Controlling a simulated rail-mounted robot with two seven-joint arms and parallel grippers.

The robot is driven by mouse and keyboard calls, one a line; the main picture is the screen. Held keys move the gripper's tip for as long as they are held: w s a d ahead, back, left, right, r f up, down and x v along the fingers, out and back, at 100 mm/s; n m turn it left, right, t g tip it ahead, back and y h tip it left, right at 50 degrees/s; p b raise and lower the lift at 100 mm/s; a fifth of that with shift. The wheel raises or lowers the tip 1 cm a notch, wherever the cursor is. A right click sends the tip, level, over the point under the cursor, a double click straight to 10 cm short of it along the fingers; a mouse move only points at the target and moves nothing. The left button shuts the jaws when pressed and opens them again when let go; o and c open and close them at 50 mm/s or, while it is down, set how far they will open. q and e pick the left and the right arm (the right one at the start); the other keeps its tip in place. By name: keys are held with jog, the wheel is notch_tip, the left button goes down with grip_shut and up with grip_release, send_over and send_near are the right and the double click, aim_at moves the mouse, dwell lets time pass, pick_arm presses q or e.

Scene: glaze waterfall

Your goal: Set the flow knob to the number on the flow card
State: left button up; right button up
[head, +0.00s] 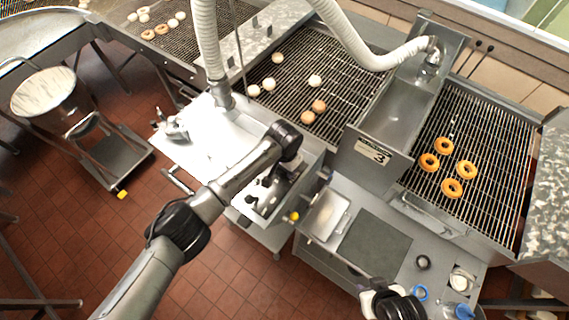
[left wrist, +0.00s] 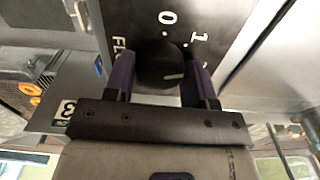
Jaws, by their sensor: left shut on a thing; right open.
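The flow card (head: 372,152), a pale label with a 3, is on the upright metal front of the hopper in the head view. It shows at the left edge of the left wrist view (left wrist: 68,112), rotated. The round black flow knob (left wrist: 160,66) sits on a dark dial plate (left wrist: 225,18) with 0 and 1 visible. Its white mark points right, toward a finger that hides any number there. My left gripper (left wrist: 160,80) is shut on the knob, a purple finger on each side. My right gripper (head: 392,290) is open and empty at the bottom of the head view.
Ringed doughnuts (head: 452,188) lie on the right wire rack (head: 490,135); pale and brown ones lie on the middle rack (head: 345,60). A ribbed white hose (head: 345,35) arches above. A dark mat (head: 375,240) and a metal tray (head: 325,214) are on the near counter, with a blue-capped bottle (head: 462,311) at right.

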pick_arm(q)
jog(key=m, duration=0.3)
jog(key=shift+m+p, duration=0.3)
jog(key=m, duration=0.3)
jog(key=shift+m, duration=0.3)
jog(key=m, duration=0.3)
jog(key=shift+m, duration=1.1)
jog(key=o, duration=0.9)
